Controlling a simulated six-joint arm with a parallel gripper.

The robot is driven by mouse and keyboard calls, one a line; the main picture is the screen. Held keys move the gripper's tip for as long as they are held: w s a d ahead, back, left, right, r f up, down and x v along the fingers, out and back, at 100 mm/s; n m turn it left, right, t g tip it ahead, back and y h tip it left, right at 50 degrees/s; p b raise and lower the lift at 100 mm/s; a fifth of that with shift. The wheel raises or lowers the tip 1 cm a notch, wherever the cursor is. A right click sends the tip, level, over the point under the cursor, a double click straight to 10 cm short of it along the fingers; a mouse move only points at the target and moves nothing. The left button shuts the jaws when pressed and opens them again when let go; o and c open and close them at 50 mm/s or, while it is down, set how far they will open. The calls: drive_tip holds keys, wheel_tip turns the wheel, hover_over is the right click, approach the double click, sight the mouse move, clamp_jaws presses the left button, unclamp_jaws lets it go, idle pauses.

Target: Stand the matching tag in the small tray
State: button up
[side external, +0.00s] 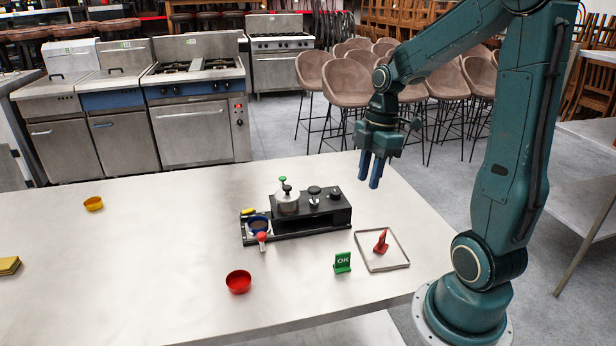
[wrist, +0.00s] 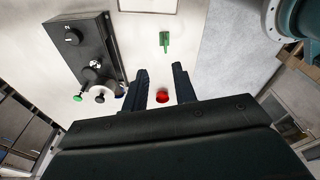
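The small tray (side external: 404,265) is a thin-rimmed square on the table's right side; one edge shows at the top of the wrist view (wrist: 148,11). A small red piece (side external: 381,243) stands in it, tilted or seen nearly edge-on; I cannot read any marking. A green tag marked OK (side external: 342,263) stands on the table just left of the tray. It also shows in the wrist view (wrist: 165,41). My gripper (side external: 370,181) hangs well above the table, behind the tray, fingers downward. Its two fingers are apart with nothing between them (wrist: 160,70).
A black machine (side external: 325,208) with knobs, a silver canister (side external: 287,201) and a red-handled part (side external: 262,240) stands left of the tray. A red bowl (side external: 238,282), a yellow bowl (side external: 93,203) and yellow pads (side external: 9,265) lie further left. The front table area is mostly clear.

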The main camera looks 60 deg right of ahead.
drive_tip(key=s+a+r+m+t, duration=0.2)
drive_tip(key=s+a+r+m, duration=0.1)
drive_tip(key=a, duration=0.5)
drive_tip(key=s+a+r+m+t+h, duration=0.1)
drive_tip(key=s+a+r+m+t, duration=0.2)
drive_tip(key=a+r+m, duration=0.3)
drive_tip(key=shift+s+a+m, duration=0.7)
drive_tip(key=shift+a+m, duration=0.3)
drive_tip(key=shift+m, duration=0.2)
